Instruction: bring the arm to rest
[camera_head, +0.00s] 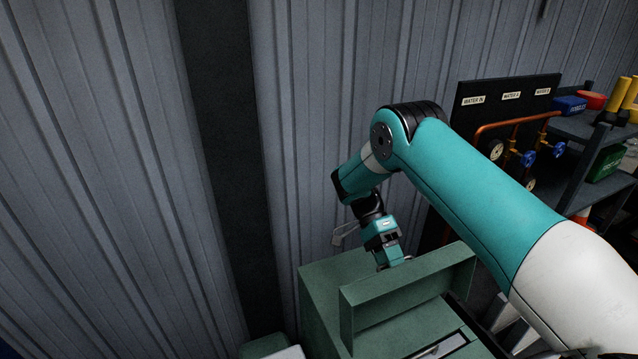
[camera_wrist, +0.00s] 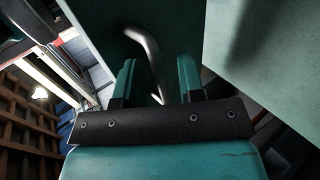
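My arm reaches from the lower right over a green metal housing (camera_head: 325,290) in the head view. My gripper (camera_head: 391,262) points down behind the upright green panel (camera_head: 405,297), which stands on the housing. The panel's edge is close to the fingertips, and whether they touch anything cannot be told. In the wrist view my gripper (camera_wrist: 156,62) shows two teal fingers standing apart. A bent metal rod (camera_wrist: 148,45) shows in the gap between them, against a dark green surface. The fingers do not appear closed on it.
A corrugated grey wall (camera_head: 340,90) stands close behind the arm. At right is a black board (camera_head: 480,105) with copper pipes and blue valves. Beyond it a grey shelf (camera_head: 590,130) carries coloured bins and yellow cylinders. The space above the housing at left is clear.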

